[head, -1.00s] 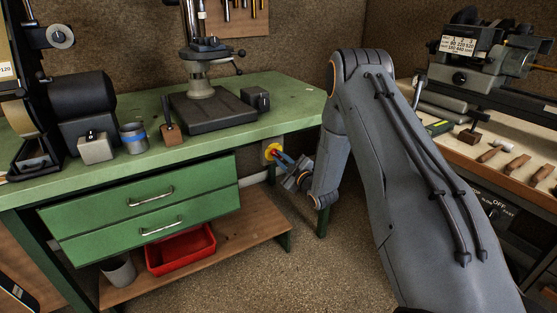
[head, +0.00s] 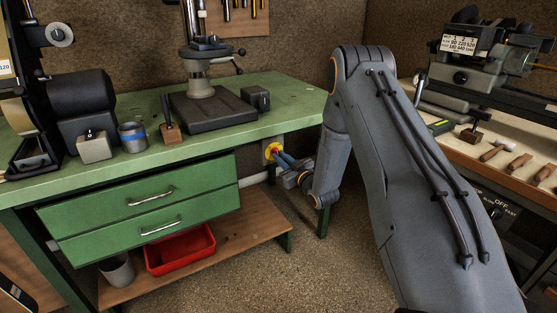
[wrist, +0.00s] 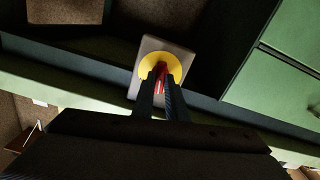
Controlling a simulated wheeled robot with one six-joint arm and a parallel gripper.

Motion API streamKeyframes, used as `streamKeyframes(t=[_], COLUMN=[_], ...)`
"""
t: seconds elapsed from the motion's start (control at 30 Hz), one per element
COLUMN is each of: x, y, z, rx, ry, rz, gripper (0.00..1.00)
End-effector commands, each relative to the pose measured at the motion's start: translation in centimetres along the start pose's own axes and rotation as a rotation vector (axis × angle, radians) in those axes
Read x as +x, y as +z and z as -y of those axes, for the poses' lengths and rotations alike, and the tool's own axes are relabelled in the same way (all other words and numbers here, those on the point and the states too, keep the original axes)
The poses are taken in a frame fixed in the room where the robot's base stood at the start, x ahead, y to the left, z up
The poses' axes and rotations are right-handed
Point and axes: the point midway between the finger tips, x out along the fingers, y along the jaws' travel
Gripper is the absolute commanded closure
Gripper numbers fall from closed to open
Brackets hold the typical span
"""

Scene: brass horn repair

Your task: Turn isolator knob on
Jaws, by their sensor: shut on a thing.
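The isolator is a pale box with a yellow disc (head: 271,151) and a red knob, fixed under the front edge of the green bench at its right end. In the wrist view the yellow disc (wrist: 174,62) sits on the pale box (wrist: 135,87), and the red knob (wrist: 160,79) shows between my fingers. My gripper (head: 281,159) reaches in from the right, its fingertips at the disc. In the wrist view my gripper (wrist: 162,82) is shut on the red knob. The fingers hide the knob's sides, and its angle is hard to tell.
The green bench (head: 290,92) overhangs the isolator. Green drawers (head: 140,205) stand to its left, with a wooden shelf (head: 225,243) below holding a red tray (head: 180,250). A second bench with machines is at the right. The floor between is clear.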

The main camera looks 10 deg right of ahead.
Motion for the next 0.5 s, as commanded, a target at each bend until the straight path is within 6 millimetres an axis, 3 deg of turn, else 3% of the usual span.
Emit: streamKeyframes(t=[0.03, 0.5], x=[-0.3, -0.25], y=[0.71, 0.69], z=[0.2, 0.41], rx=[0.046, 0.493], ry=[-0.001, 0.0], rz=[0.014, 0.015], gripper=[1.0, 1.0])
